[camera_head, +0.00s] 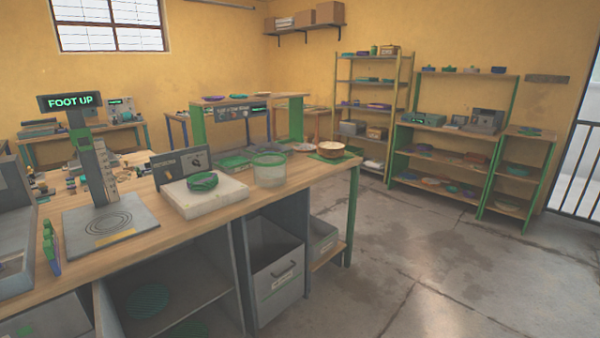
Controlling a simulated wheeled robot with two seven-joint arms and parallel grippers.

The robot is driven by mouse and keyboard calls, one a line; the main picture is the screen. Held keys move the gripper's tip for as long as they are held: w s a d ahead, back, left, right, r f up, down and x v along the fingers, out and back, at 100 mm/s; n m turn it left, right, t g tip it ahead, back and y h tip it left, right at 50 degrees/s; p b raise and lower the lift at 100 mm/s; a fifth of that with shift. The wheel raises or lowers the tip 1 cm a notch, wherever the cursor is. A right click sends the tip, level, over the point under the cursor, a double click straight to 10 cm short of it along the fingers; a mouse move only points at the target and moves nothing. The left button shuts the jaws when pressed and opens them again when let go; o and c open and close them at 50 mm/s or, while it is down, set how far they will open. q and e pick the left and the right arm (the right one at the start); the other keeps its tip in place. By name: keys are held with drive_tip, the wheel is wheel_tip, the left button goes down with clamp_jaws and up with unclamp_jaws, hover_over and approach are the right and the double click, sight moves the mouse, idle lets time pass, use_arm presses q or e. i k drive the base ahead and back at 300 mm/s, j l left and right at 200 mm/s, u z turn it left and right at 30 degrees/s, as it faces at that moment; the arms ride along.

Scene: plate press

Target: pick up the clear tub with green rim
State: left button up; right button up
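The clear tub with green rim (269,170) stands upright on the wooden workbench (305,180), near its front edge and right of the middle. It is see-through and looks empty. A white block (206,196) with a dark green round piece (202,181) on it stands just left of the tub. Neither of my grippers is in the head view.
A bowl (332,149) sits on a green mat at the bench's right end. A press-like stand (98,170) with a "FOOT UP" sign stands at the left. Green trays (234,163) lie behind the tub. Open floor (440,260) lies to the right.

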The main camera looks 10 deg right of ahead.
sight(269, 169)
drive_tip(key=i+l+z, duration=0.2)
drive_tip(key=i+l, duration=0.75)
drive_tip(key=i+j+z, duration=0.1)
drive_tip(key=i+j, duration=0.2)
drive_tip(key=i, duration=0.2)
drive_tip(key=i+j, duration=0.35)
drive_tip(key=i, duration=0.2)
drive_tip(key=i+j+z, duration=0.15)
drive_tip(key=i+j, duration=0.2)
drive_tip(key=i, duration=0.15)
